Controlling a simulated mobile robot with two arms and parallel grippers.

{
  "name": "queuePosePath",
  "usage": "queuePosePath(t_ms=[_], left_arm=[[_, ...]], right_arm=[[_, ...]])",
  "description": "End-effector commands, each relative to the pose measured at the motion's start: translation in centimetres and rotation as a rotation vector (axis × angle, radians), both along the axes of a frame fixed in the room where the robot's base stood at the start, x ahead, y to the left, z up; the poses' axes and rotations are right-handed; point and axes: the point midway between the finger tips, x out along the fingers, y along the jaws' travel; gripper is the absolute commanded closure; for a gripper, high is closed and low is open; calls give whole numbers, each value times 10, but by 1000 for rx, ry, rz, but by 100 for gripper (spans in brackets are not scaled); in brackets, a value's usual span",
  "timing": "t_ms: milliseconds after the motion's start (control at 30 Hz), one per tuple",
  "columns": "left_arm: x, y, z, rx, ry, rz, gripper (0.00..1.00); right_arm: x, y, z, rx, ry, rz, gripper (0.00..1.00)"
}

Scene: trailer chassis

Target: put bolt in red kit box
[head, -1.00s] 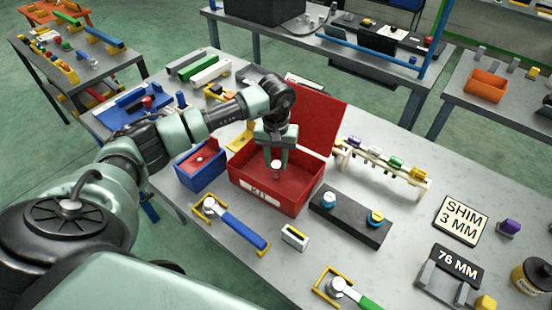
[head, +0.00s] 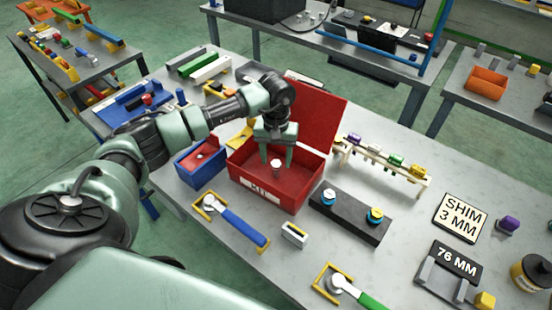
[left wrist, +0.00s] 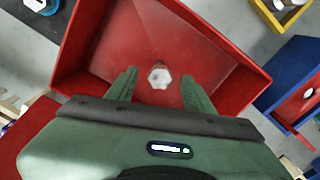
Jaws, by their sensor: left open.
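The red kit box (head: 247,190) stands on the grey table with its red lid raised at the back; its front label reads KIT. The bolt (head: 276,166), with a pale hexagonal head, is inside the box. In the left wrist view the bolt (left wrist: 159,77) shows head-on against the red floor, between the fingers and apart from both. My left gripper (head: 277,160) is open over the box, its fingers reaching down into it; it also shows in the left wrist view (left wrist: 158,85). My right gripper is not in view.
A blue bin (head: 200,168) stands close left of the box. A black block with two knobs (head: 350,215) is to the right, and a wooden rack with coloured pieces (head: 385,165) behind it. A blue-handled tool (head: 238,226) lies in front.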

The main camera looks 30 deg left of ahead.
Motion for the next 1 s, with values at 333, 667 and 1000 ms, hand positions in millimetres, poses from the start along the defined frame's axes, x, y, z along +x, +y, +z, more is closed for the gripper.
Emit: queuePosePath(t_ms=[333,667,1000], left_arm=[[2,1,69,1,-9,-1,48],[0,0,112,1,-3,0,48],[0,0,115,1,-2,0,48]], right_arm=[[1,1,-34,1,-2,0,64],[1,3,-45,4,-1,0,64],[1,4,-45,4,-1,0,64]])
